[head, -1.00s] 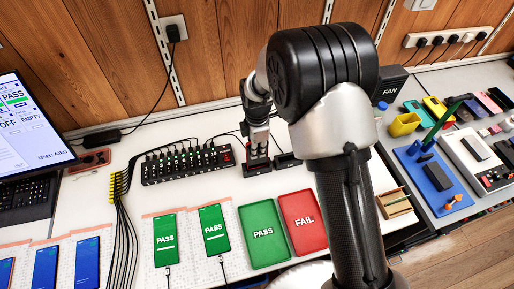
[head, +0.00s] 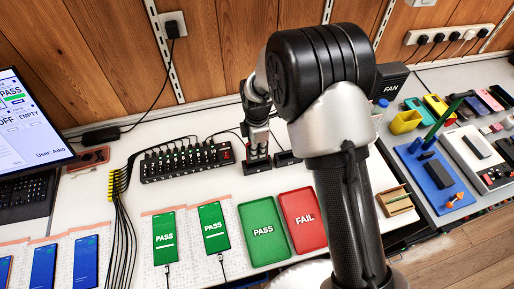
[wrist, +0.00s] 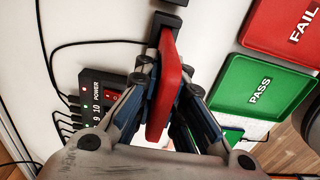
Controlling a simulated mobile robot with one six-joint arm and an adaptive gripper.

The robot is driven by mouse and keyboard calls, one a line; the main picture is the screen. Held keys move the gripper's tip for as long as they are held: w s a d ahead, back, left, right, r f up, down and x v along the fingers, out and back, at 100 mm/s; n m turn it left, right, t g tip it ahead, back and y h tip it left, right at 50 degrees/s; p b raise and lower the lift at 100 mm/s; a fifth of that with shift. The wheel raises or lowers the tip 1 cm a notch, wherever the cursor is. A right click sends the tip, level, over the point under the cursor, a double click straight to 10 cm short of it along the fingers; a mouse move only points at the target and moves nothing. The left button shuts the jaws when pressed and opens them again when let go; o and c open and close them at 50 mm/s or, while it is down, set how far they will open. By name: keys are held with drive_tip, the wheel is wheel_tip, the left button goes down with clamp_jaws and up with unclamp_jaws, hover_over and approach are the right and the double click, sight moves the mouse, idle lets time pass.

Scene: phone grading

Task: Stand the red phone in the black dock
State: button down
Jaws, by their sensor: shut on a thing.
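The red phone (wrist: 168,95) is in my gripper (wrist: 160,88) in the wrist view, seen nearly edge-on. The fingers are shut on it from both sides. Its far end meets a black dock (wrist: 167,20) at the top of the view; I cannot tell whether it is seated. In the head view my gripper (head: 257,145) points down just above this black dock (head: 257,167), behind my arm's big joint. The phone cannot be made out there. A second black dock (head: 287,158) stands just to the right, partly hidden by my arm.
A black powered hub (head: 188,163) with several cables stands left of the dock. The green PASS tray (head: 262,253) and red FAIL tray (head: 302,243) lie in front. Two phones showing PASS (head: 164,240) lie at the front left. A black FAN box (head: 390,82) stands behind my arm.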

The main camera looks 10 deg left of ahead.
drive_tip(key=shift+f, duration=0.25)
drive_tip(key=c, duration=1.6)
unclamp_jaws()
drive_tip(key=shift+r, duration=0.1)
drive_tip(key=shift+r+p, duration=2.35)
drive_tip(key=shift+r, duration=1.1)
